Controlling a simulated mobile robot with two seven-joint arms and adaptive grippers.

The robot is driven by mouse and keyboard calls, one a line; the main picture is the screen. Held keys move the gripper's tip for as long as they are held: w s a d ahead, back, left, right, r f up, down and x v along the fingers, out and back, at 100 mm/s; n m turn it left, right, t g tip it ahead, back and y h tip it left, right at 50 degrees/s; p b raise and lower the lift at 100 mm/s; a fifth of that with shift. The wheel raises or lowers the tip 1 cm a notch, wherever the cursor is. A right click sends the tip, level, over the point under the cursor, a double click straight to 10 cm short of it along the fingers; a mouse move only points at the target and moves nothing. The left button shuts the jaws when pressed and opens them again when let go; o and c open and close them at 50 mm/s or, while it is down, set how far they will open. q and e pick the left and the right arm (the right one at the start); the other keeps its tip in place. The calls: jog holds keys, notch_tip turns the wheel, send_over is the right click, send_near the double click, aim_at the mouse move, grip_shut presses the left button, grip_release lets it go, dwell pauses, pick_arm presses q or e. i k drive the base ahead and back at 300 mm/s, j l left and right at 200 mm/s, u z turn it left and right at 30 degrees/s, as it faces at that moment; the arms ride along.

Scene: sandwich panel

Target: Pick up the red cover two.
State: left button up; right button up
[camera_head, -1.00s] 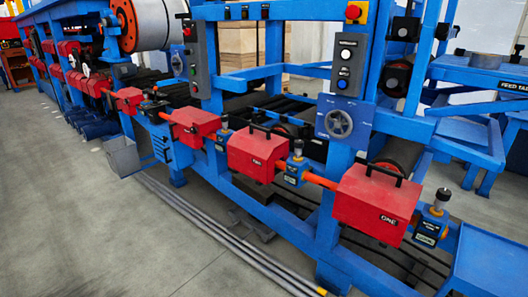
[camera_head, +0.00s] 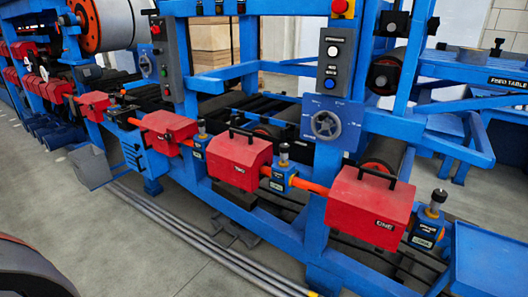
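The red cover two (camera_head: 240,160) is a box-shaped red cover with a black handle on top. It sits on the blue machine frame (camera_head: 265,225), left of the red cover one (camera_head: 368,210) and right of another red cover (camera_head: 168,131). Its front label is small and blurred. An orange shaft (camera_head: 309,186) runs between cover two and cover one, past a blue block with a dark knob (camera_head: 283,165). Neither of my grippers is in view.
Long grey bars (camera_head: 190,235) lie on the floor along the machine. A grey bin (camera_head: 91,166) stands at left. A dark round thing with a red rim (camera_head: 30,272) fills the lower left corner. A blue tray (camera_head: 490,260) juts out at right.

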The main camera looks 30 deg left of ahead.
aim_at(234, 157)
jog(key=i+j+z, duration=0.1)
jog(key=j+z, duration=0.15)
jog(key=j, duration=0.2)
jog(key=j+z, duration=0.25)
jog(key=j, duration=0.25)
jog(key=i+j+z, duration=0.1)
jog(key=j+z, duration=0.15)
jog(key=j, duration=1.8)
